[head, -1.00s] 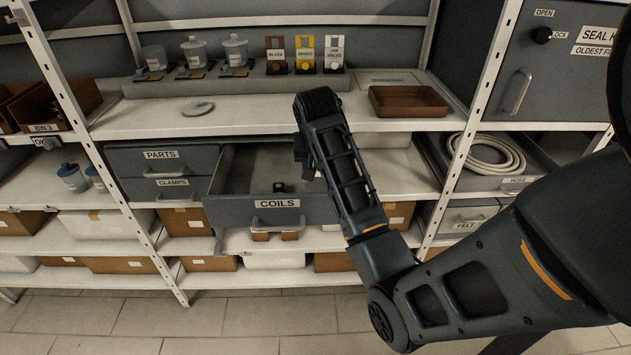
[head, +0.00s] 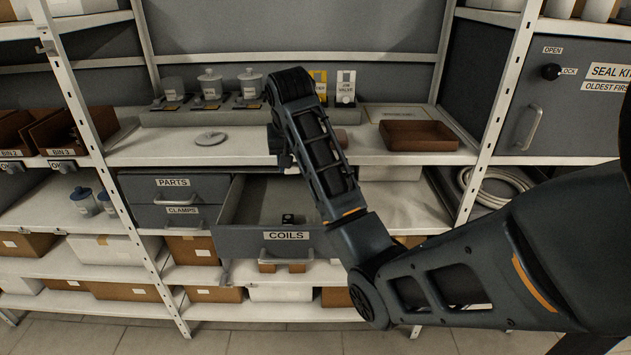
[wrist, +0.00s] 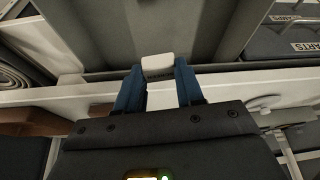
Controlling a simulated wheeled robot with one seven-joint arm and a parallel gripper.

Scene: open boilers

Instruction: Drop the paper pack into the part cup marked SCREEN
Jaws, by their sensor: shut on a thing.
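My gripper (wrist: 160,90) has blue fingers and is shut on a small white block, the paper pack (wrist: 158,66). In the head view my gripper (head: 284,152) hangs in front of the shelf edge, above the open COILS drawer, partly hidden by my arm. The pack cannot be made out there. Three grey part cups stand in a row on the rack at the back left of the shelf: left cup (head: 173,89), middle cup (head: 210,85), right cup (head: 249,86). The left cup looks lidless; the other two have knobbed lids. Their labels are too small to read.
A loose round lid (head: 210,138) lies on the shelf before the cups. The COILS drawer (head: 240,238) stands pulled out, with a small dark item (head: 288,218) inside. A brown tray (head: 415,135) is at right. Tag cards (head: 345,88) stand behind my arm.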

